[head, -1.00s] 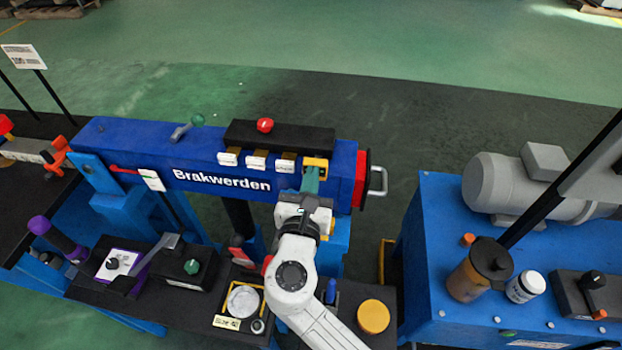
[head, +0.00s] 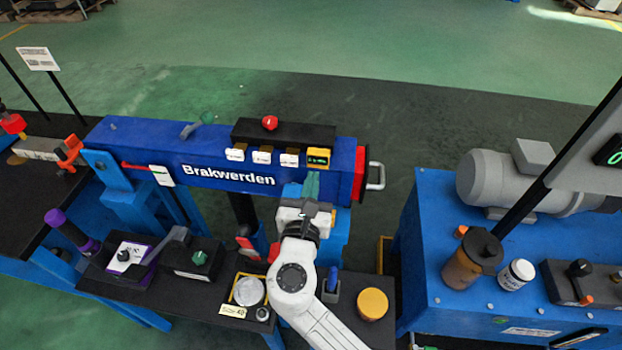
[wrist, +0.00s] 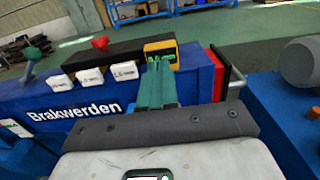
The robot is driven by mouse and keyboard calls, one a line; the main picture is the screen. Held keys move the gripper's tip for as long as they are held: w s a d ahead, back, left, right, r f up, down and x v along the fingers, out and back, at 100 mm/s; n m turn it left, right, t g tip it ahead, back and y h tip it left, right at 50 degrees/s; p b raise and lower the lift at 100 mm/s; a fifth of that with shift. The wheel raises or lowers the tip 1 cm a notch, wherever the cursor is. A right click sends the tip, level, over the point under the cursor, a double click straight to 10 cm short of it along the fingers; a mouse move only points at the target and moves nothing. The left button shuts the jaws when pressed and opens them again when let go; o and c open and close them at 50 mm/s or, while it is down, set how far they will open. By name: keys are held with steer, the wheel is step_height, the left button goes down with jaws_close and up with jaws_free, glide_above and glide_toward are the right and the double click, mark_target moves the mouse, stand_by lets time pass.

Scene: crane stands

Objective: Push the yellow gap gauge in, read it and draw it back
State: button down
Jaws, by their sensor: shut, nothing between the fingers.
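The yellow gap gauge (head: 318,157) sits on the front upper edge of the blue beam, at the right end of a row of white-labelled gauges.
White-labelled gauges (head: 262,156) stand left of the yellow one. The blue beam (head: 150,140) has a red end plate with a metal handle (head: 376,176) at right. Below are a black bench with a yellow-lidded pot (head: 372,304) and, further right, a blue cabinet (head: 430,220).

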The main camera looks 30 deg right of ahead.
steer(key=v, duration=0.9)
steer(key=s+d+f+m+g+y, duration=0.2)
steer(key=s+d+f+m+g, duration=0.35)
steer(key=d+m, duration=0.3)
steer(key=s+d+f+m+g+y, duration=0.1)
steer(key=s+d+f+m+g, duration=0.5)
steer(key=m, duration=0.3)
steer(key=s+a+f+m+g+y, duration=0.2)
steer(key=s+f+m+y, duration=0.4)
steer(key=s+m, duration=0.5)
steer(key=shift+m+y+b, duration=0.35)
steer(key=shift+y+b, duration=0.05)
steer(key=shift+y, duration=0.3)
steer(key=shift+f, duration=0.1)
stand_by(1.0)
